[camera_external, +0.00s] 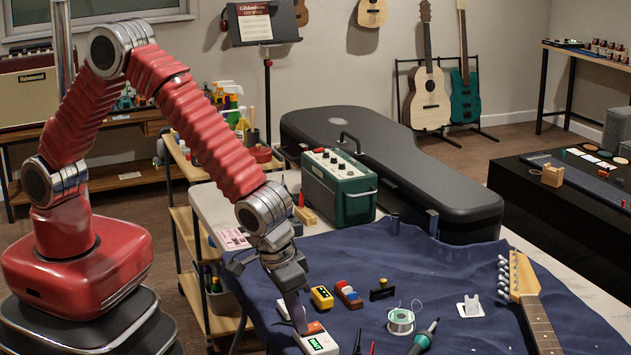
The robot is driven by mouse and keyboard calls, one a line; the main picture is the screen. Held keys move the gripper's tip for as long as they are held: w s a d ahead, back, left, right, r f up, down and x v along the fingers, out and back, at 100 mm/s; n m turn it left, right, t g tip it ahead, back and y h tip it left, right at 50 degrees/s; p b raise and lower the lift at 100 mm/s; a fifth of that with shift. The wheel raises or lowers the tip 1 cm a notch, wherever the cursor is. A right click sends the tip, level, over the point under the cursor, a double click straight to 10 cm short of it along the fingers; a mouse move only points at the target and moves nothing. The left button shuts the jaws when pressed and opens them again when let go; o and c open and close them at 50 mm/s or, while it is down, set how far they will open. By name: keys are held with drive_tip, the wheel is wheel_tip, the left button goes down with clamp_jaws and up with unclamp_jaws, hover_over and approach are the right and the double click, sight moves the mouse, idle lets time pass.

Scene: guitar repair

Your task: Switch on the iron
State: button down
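A soldering iron with a teal grip (425,338) lies on the dark blue cloth at the front edge of the picture. A small white box with orange and green patches (322,341) lies on the cloth to its left; I cannot tell whether it is the iron's power unit. My gripper (300,326) points down at this box, at its left end, and hides part of it. Its fingers look close together, and I cannot tell whether they touch the box or whether they are open or shut.
On the cloth (470,270) are a solder spool (401,321), a yellow block (322,297), a red-and-blue item (349,294) and a white stand (469,307). A guitar neck (539,318) lies at right. A green amplifier (340,186) and black guitar case (400,176) stand behind.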

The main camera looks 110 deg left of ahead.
drive_tip(key=shift+s+f, duration=0.25)
drive_tip(key=shift+f, duration=0.15)
drive_tip(key=shift+w+a+r, duration=0.35)
drive_tip(key=shift+w+a, duration=0.15)
drive_tip(key=shift+a, duration=0.15)
drive_tip(key=shift+w+r, duration=0.1)
drive_tip(key=shift+d+r, duration=0.15)
drive_tip(key=shift+r, duration=0.35)
drive_tip(key=s+d+v, duration=0.2)
drive_tip(key=v, duration=1)
drive_tip(key=shift+d, duration=0.2)
drive_tip(key=shift+m, duration=0.3)
